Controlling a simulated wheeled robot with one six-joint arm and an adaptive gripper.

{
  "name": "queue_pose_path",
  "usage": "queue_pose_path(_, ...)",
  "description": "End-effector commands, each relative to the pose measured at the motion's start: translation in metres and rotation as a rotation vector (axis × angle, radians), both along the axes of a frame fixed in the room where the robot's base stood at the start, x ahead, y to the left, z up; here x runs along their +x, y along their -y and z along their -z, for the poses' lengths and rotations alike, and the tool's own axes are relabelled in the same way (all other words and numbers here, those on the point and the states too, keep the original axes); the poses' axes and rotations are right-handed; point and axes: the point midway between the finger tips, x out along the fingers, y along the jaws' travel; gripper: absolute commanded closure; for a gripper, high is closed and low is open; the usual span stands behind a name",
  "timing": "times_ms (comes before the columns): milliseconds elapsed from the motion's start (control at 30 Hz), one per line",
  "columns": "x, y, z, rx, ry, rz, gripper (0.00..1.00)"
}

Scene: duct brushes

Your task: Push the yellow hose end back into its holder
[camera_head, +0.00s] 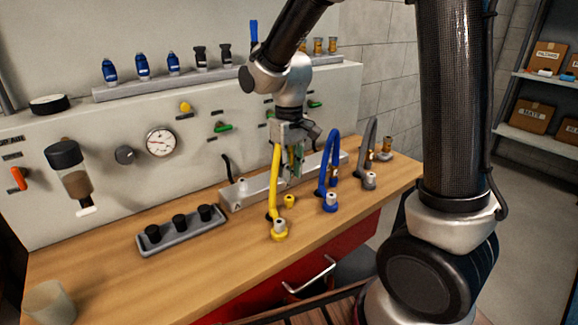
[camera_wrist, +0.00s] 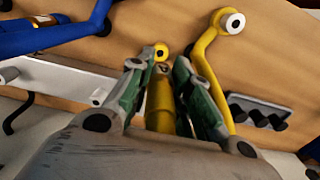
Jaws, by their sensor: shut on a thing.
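My gripper (camera_head: 293,174) points down above the wooden bench, in front of the grey panel. In the wrist view its green-padded fingers (camera_wrist: 163,85) are shut on the yellow hose end (camera_wrist: 159,106). The yellow hose (camera_head: 275,176) rises from the bench beside the gripper. It stands by a yellow fitting with a pale top (camera_head: 279,231). A small yellow ring-like piece (camera_head: 289,201) is on the bench below the fingers. It also shows in the wrist view (camera_wrist: 161,52), just beyond the fingertips. I cannot tell whether the hose end touches it.
A metal rail marked A (camera_head: 238,204) lies behind the yellow hose. A blue hose (camera_head: 324,170) and a grey hose (camera_head: 372,145) stand to the right. A grey tray with black knobs (camera_head: 179,232) is at left.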

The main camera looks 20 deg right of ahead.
Motion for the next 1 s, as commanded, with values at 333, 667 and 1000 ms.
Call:
queue_pose_path(333,0.0,0.0,0.032,-0.001,-0.002,0.0,1.0)
queue_pose_path(667,0.0,0.0,0.051,0.0,0.0,0.0,1.0)
queue_pose_path(1000,0.0,0.0,0.052,0.0,0.0,0.0,1.0)
